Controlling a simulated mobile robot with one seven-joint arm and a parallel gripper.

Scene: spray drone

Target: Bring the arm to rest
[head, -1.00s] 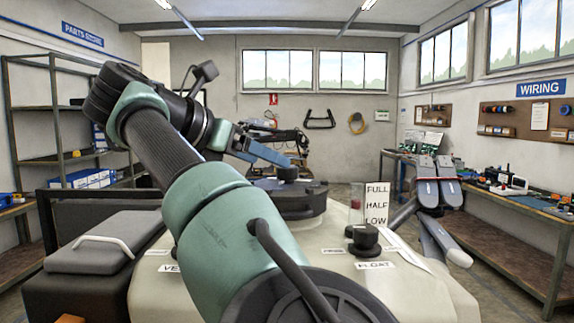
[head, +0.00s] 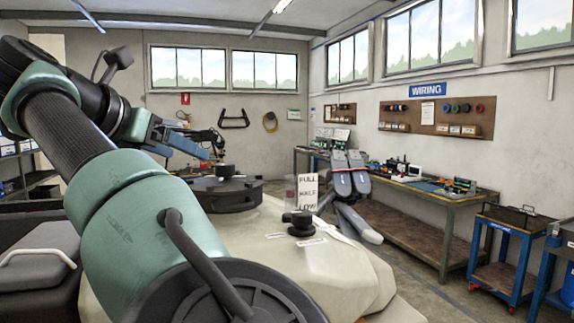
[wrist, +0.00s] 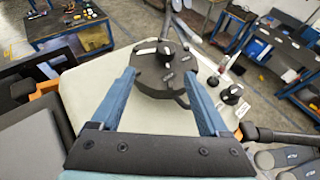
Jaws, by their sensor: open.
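My gripper (head: 203,152) is at the end of my teal and black arm, which reaches across the left of the head view. In the wrist view its two blue fingers (wrist: 158,76) stand wide apart with nothing held between them. Beyond the fingertips is the round black lid (wrist: 163,72) on the pale tank (wrist: 95,75). In the head view the lid (head: 228,197) is on the tank top, below and right of the fingertips. The exact gap between them is hard to tell.
A black knob (head: 299,223) and a FULL/HALF/LOW sign (head: 308,192) stand on the tank. Grey folded parts (head: 350,178) are beside it. The wiring bench (head: 420,205) and a blue trolley (head: 505,250) are at the right, with open floor between them and the tank.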

